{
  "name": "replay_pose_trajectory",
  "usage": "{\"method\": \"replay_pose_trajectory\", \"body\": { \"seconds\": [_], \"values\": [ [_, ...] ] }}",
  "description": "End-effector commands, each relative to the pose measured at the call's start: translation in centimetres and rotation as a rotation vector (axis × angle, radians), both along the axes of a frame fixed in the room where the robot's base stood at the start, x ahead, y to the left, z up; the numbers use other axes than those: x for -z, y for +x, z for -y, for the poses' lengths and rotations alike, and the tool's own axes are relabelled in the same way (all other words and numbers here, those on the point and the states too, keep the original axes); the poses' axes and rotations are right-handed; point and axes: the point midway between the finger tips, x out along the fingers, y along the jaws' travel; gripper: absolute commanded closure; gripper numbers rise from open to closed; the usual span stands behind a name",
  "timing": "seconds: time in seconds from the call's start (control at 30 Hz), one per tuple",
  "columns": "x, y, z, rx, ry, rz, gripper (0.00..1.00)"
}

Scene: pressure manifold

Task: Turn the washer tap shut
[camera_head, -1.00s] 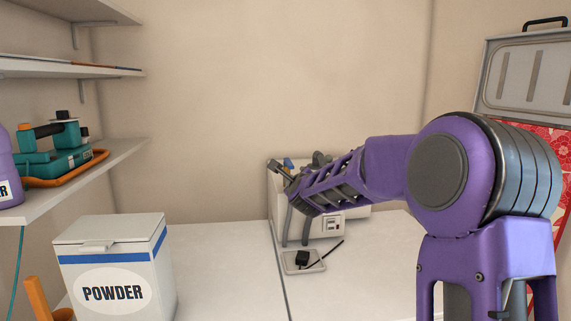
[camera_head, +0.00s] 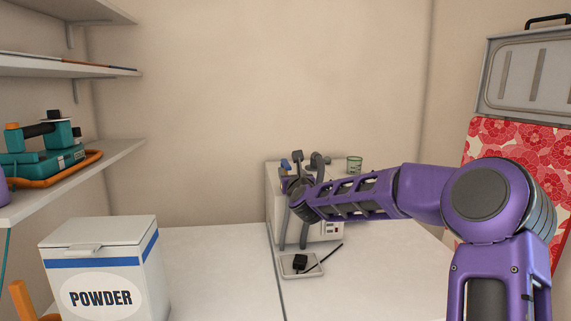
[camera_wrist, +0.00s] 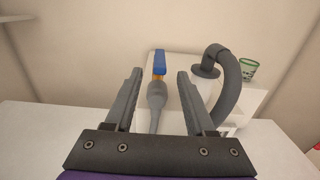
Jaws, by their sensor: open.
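A tap with a blue lever (camera_wrist: 160,62) and an orange-brown body shows in the wrist view, with a grey hose (camera_wrist: 156,97) running down from it. The lever points upward in that picture. My gripper (camera_wrist: 159,74) is open, with one finger on each side of the tap and hose. It appears empty; I cannot tell whether a finger touches the tap. In the head view, the blue lever (camera_head: 285,163) shows small above the white unit (camera_head: 273,205), and my wrist hides much of the unit's front.
A curved grey pipe (camera_wrist: 231,88) stands right of the gripper, with a green cup (camera_wrist: 249,68) beyond it. A small tray (camera_head: 288,270) with a black plug lies in front of the unit. A powder box (camera_head: 148,285) stands at left. The counter between is clear.

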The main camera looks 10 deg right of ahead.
Motion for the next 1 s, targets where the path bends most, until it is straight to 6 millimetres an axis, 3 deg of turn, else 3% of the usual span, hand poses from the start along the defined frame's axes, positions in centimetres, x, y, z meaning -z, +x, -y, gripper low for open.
{"method": "replay_pose_trajectory", "body": {
  "seconds": [0.5,0.7,1.0],
  "values": [
    [0.0,8.4,-0.1,0.000,0.001,0.000,0.45],
    [0.0,10.1,0.0,0.001,0.000,-0.001,0.45],
    [0.0,10.8,0.0,0.000,-0.001,-0.001,0.45]
  ]
}}
